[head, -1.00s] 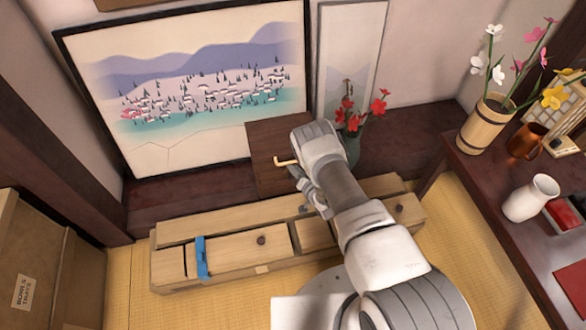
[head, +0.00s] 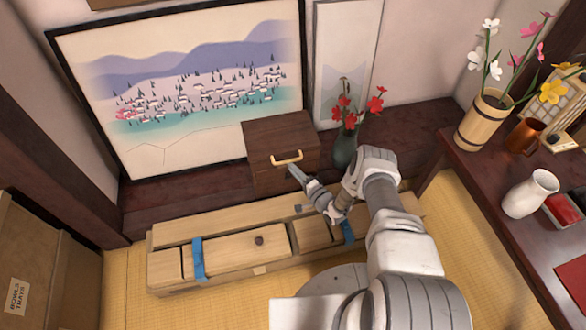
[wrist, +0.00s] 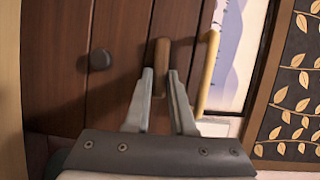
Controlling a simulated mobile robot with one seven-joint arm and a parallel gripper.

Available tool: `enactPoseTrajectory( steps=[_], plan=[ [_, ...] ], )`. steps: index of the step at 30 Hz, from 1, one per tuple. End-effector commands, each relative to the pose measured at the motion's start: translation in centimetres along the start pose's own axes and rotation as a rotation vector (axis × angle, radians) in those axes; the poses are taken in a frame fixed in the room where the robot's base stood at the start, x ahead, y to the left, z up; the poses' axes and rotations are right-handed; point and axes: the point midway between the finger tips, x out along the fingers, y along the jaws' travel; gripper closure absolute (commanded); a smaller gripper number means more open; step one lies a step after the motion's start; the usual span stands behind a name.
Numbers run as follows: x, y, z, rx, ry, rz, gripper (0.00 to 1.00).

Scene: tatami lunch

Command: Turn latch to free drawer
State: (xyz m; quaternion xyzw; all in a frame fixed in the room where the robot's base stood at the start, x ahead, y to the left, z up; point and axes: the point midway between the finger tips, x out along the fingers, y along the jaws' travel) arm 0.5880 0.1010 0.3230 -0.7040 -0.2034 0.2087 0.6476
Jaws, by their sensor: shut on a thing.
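The small dark brown cabinet (head: 262,140) stands against the back wall with a pale gold bar handle (head: 286,158) on its front. In the wrist view the handle (wrist: 207,72) is right of my fingers and apart from them. My gripper (head: 292,169) is at the cabinet front, just below the handle. In the wrist view my gripper (wrist: 160,76) is shut on a short brown wooden latch (wrist: 161,50), whose end sticks out beyond the fingertips. In the head view the latch is hard to make out. A dark round knob (wrist: 100,59) sits left of the fingers.
A long low pale wooden chest (head: 220,225) with blue straps (head: 198,258) lies in front. A dark vase with red flowers (head: 345,150) stands close right of the cabinet. A large landscape picture (head: 190,90) leans behind. A dark table (head: 480,175) is at right.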

Motion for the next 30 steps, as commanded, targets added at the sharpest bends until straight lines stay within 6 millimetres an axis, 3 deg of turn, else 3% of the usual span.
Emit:
enactPoseTrajectory(
  steps=[23,24,28,30],
  plan=[
    [-0.01,0.15,0.28,0.092,-0.005,-0.038,1.00],
    [-0.01,0.15,0.29,0.092,-0.005,-0.038,0.70],
    [0.00,0.16,0.22,0.090,-0.003,-0.037,0.47],
    [0.00,0.16,0.18,0.090,-0.003,-0.037,0.47]
  ],
)
